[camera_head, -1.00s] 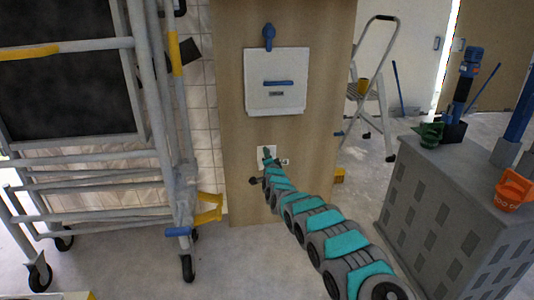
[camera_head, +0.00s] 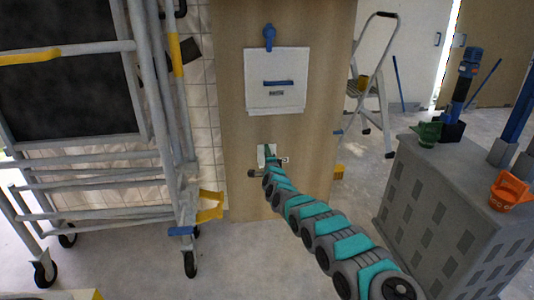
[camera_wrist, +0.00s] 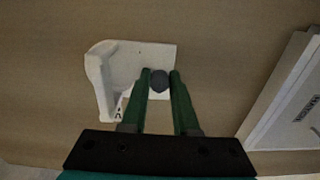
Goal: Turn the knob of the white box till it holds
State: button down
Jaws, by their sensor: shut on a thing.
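The small white box (camera_head: 261,160) is fixed low on the wooden panel, mostly hidden behind my arm. In the wrist view the white box (camera_wrist: 126,66) has a raised side at its left, and a round dark grey knob (camera_wrist: 159,81) shows on its face. My gripper (camera_wrist: 161,76) has its two green fingers on either side of the knob and is shut on it. In the head view my gripper (camera_head: 267,153) reaches the box from below right. Which way the knob is turned cannot be told.
A larger white panel (camera_head: 260,105) with a blue handle is above the box, under a blue knob-like part (camera_head: 269,38). A metal scaffold frame (camera_head: 165,120) stands left. A grey cabinet (camera_head: 440,200) and a stepladder (camera_head: 368,90) are right.

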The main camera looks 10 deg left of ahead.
jog(key=shift+d, duration=0.1)
jog(key=c, duration=0.6)
grip_release()
jog(key=shift+c, duration=0.2)
jog(key=v, duration=0.7)
jog(key=shift+s+p, duration=0.4)
jog(key=shift+d, duration=0.15)
